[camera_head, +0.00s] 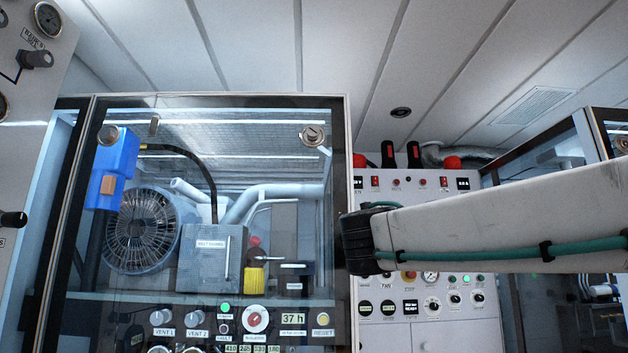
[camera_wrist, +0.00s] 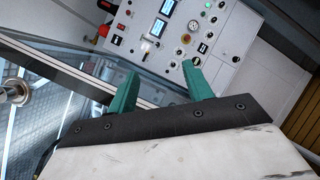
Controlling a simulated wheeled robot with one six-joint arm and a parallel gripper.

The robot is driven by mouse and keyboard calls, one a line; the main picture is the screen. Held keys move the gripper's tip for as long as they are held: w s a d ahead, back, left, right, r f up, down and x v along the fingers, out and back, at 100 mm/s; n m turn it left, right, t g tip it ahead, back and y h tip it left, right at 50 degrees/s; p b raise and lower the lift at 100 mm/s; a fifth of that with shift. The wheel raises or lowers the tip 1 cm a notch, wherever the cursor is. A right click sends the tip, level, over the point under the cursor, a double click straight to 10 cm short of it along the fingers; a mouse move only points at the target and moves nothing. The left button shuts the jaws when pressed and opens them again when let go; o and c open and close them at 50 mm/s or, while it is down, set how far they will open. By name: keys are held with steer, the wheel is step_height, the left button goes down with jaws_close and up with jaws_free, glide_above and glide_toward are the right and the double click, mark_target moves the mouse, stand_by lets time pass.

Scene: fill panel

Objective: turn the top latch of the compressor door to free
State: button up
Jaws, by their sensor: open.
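The compressor door (camera_head: 347,190) is a glass door in a light frame, and it looks shut in the head view. A round metal latch (camera_head: 313,135) sits at its top right corner, with a small tilted grip. Another round metal fitting (camera_head: 108,135) is at the top left. My gripper (camera_wrist: 160,85) shows two teal fingers spread apart with nothing between them. In the wrist view a round metal knob (camera_wrist: 15,92) stands off the glass at the left edge, apart from the fingers; I cannot tell for sure which fitting it is.
A white control panel (camera_head: 440,182) with red caps stands right of the door; it also fills the top of the wrist view (camera_wrist: 215,45). A blue box (camera_head: 118,165) and a fan (camera_head: 142,230) are at the door's left. Knobs and gauges line the panel below.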

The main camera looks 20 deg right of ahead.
steer(key=w+a+r+n+t, duration=0.4)
steer(key=a+r+n+t, duration=0.25)
steer(key=r, duration=0.45)
steer(key=n+t+y, duration=0.6)
steer(key=n+y, duration=0.2)
steer(key=n, duration=0.4)
glide_toward(314, 134)
steer(key=r, duration=0.1)
steer(key=x, duration=0.8)
steer(key=shift+w+f, duration=0.2)
steer(key=shift+g+h, duration=0.25)
steer(key=shift+h, duration=0.15)
steer(key=c, duration=1)
